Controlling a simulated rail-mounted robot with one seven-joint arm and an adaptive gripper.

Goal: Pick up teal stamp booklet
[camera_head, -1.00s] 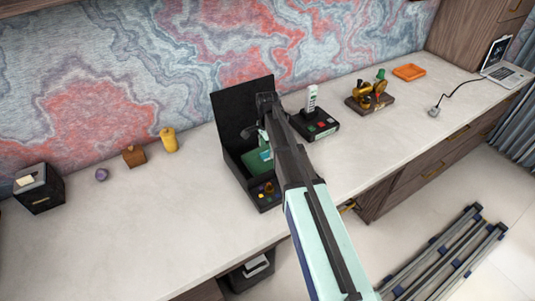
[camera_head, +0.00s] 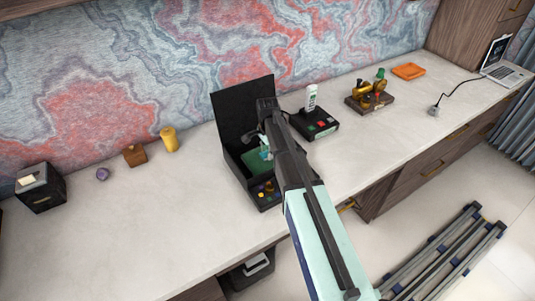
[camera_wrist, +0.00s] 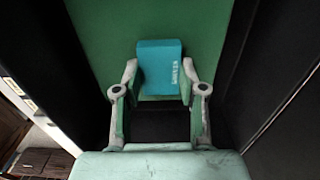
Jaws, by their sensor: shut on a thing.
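The teal stamp booklet (camera_wrist: 160,62) is between the fingertips of my gripper (camera_wrist: 160,85) in the wrist view, with pale lettering on its right side. My gripper is shut on it, one finger on each side. Behind it is the green floor (camera_wrist: 110,25) of the black box. In the head view, my gripper (camera_head: 266,150) is down inside the open black box (camera_head: 238,108), whose lid stands upright. My arm hides much of the box's right part, and only a small bit of teal shows there.
The box's dark walls (camera_wrist: 262,60) stand close on both sides of my gripper. A black device with a white handset (camera_head: 311,97) is just right of the box. A yellow cylinder (camera_head: 169,139) and a wooden block (camera_head: 134,156) stand to the left. The desk's front left is clear.

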